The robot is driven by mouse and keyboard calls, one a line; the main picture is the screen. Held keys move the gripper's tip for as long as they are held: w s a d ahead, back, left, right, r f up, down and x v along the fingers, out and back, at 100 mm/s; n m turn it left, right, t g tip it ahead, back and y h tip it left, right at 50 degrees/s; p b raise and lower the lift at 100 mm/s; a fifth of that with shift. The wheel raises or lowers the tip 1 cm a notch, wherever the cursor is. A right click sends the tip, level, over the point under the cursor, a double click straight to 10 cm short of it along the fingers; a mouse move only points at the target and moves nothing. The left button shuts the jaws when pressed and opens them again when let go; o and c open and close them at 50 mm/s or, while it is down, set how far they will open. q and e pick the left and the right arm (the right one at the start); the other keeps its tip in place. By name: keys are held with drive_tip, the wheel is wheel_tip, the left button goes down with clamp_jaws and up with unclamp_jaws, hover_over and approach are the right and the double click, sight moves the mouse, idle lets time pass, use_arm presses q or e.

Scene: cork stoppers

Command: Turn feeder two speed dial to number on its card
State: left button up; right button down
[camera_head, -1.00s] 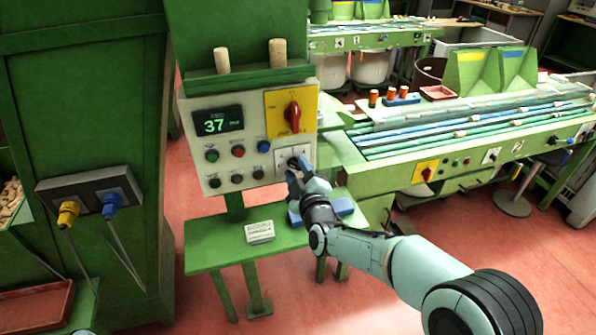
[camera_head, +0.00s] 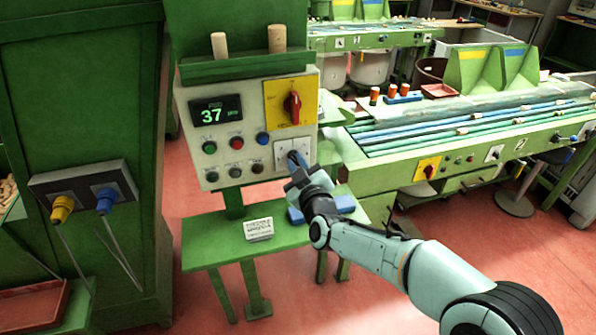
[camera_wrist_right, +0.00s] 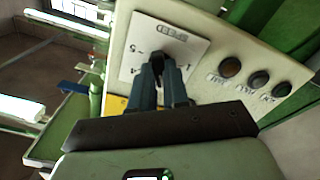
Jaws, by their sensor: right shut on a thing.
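A white dial plate (camera_head: 281,152) is at the lower right of a pale control panel (camera_head: 226,172). It also shows in the right wrist view (camera_wrist_right: 184,40), with a few printed marks around its middle. My right gripper (camera_head: 295,160) is at this plate; in the right wrist view its two fingers (camera_wrist_right: 158,74) are shut on the dark dial knob, which they mostly hide. I cannot read the dial's setting. A small white card (camera_head: 259,228) stands on the green shelf below the panel; its print is too small to read. My left gripper is not in view.
The panel has a display (camera_head: 215,109) reading 37, a red rotary switch (camera_head: 292,102) on yellow and several buttons. Two corks (camera_head: 277,39) stand above. A blue object (camera_head: 343,204) lies on the shelf.

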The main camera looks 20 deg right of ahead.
drive_tip(key=m+b, duration=0.2)
drive_tip(key=m, duration=0.1)
drive_tip(key=shift+f, duration=0.1)
drive_tip(key=m+b, duration=0.2)
drive_tip(key=m, duration=0.1)
drive_tip(key=shift+m, duration=0.3)
drive_tip(key=m+b, duration=0.2)
drive_tip(key=m, duration=0.2)
drive_tip(key=shift+m, duration=0.3)
use_arm(q)
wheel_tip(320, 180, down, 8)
drive_tip(key=b, duration=0.2)
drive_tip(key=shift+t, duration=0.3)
use_arm(e)
drive_tip(key=m, duration=0.4)
drive_tip(key=shift+m, duration=0.3)
use_arm(q)
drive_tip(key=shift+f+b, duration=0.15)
drive_tip(key=shift+b, duration=0.15)
use_arm(e)
drive_tip(key=c, duration=1.1)
unclamp_jaws()
